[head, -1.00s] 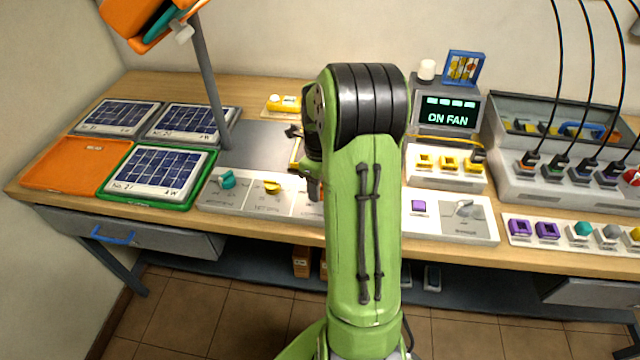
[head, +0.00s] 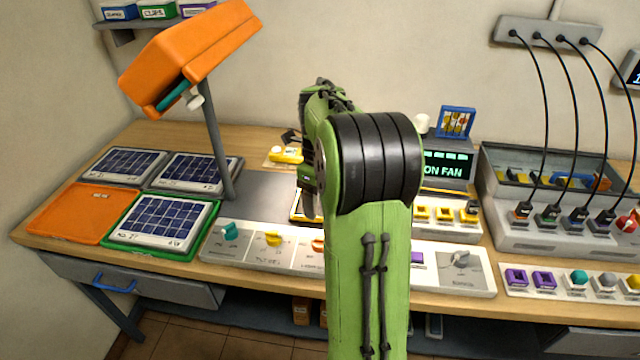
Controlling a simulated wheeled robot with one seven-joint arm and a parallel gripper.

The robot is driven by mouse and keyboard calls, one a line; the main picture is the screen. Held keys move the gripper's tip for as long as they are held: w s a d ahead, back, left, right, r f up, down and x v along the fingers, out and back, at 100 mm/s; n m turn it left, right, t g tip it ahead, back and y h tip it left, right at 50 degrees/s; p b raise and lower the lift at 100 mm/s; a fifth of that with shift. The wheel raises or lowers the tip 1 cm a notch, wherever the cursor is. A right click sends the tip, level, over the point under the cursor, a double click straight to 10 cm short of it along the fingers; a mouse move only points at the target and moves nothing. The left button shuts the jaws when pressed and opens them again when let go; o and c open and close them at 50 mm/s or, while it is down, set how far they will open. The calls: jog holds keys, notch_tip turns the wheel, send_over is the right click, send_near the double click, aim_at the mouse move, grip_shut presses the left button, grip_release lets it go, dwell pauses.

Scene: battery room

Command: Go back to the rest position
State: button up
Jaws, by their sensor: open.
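My green arm rises from the bottom middle of the head view, and its black elbow joint covers the middle of the desk. My gripper (head: 308,212) shows as a dark shape just left of the elbow, pointing down over the desk's middle. The arm partly hides it, and no object shows in it. Under and beside it lies a dark thing with a yellow edge, mostly hidden. The wooden desk (head: 250,137) carries a long white control panel (head: 222,250) with coloured knobs in front of the gripper.
An orange lamp (head: 190,55) on a grey post (head: 216,150) stands left of the arm. Solar panels (head: 160,222) and an orange tray (head: 85,210) lie at left. At right are a display reading "ON FAN" (head: 447,170) and a grey unit (head: 515,235) with hanging black cables.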

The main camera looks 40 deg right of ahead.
jog(key=shift+r, duration=1.05)
